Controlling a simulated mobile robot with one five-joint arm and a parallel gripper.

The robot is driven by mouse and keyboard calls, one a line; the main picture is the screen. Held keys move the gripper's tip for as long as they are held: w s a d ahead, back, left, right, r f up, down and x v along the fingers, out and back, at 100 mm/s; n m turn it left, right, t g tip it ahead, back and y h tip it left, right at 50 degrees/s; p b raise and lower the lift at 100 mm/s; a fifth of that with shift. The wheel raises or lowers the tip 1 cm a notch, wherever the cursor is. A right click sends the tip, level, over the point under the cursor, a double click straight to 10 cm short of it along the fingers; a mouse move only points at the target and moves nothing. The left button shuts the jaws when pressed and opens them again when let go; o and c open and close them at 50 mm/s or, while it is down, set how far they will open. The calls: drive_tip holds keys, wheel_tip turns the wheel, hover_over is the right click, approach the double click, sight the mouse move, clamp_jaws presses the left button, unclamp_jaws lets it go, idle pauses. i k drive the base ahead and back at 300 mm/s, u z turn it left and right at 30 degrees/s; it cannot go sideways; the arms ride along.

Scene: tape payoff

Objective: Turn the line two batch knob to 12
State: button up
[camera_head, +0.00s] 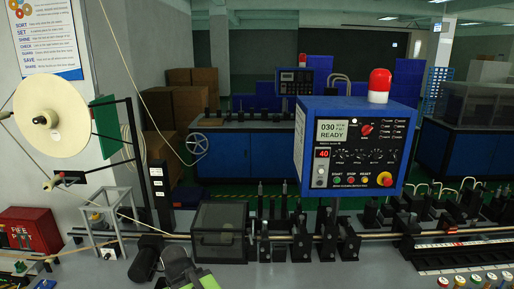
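A blue control box with a dark front panel (354,146) stands right of centre above the machine line. A red knob (367,129) is beside the display, and a row of three small dark dials (362,155) is lower down. The lettering at the knobs is too small to read, so I cannot tell which one is the line two batch knob or its setting. A grey and green part (184,270) at the bottom edge looks like my gripper, apart from the panel. Its fingers cannot be made out.
A red light (379,84) tops the box, and a red-and-yellow emergency button (385,179) is at its lower right. A dark clear-lidded case (219,232) and metal rods run along the bench. A tape reel (52,116) stands at left. A similar panel (295,82) stands behind.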

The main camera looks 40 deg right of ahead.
sight(375, 156)
drive_tip(key=u, duration=0.1)
drive_tip(key=k, duration=1.3)
drive_tip(key=z, duration=0.7)
drive_tip(key=i, duration=0.8)
